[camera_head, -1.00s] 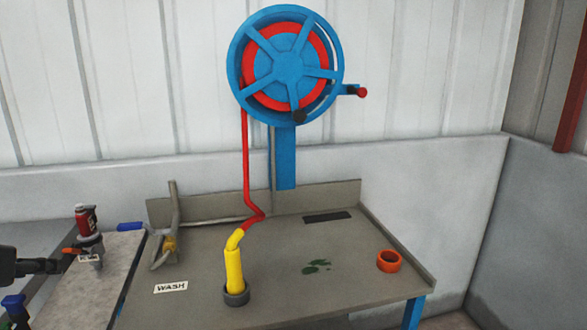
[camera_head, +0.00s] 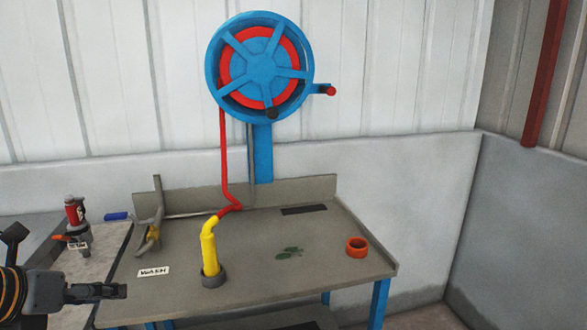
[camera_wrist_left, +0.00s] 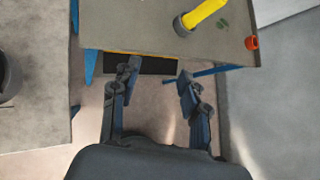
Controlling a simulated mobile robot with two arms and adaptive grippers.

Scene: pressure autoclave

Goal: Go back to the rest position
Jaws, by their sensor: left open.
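My left gripper (camera_head: 118,291) comes in at the lower left of the head view, in front of the wash table's near left corner. In the left wrist view its two fingers (camera_wrist_left: 158,76) are spread apart with nothing between them. Past the fingertips lie the table's front edge and the floor. My right gripper is in neither view.
The wash table (camera_head: 330,245) holds a yellow nozzle (camera_head: 209,250) in a grey ring, an orange ring (camera_head: 356,247) and a WASH label (camera_head: 154,272). A blue hose reel (camera_head: 259,67) hangs above. A side bench (camera_head: 90,270) with a red-topped device (camera_head: 75,212) stands left.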

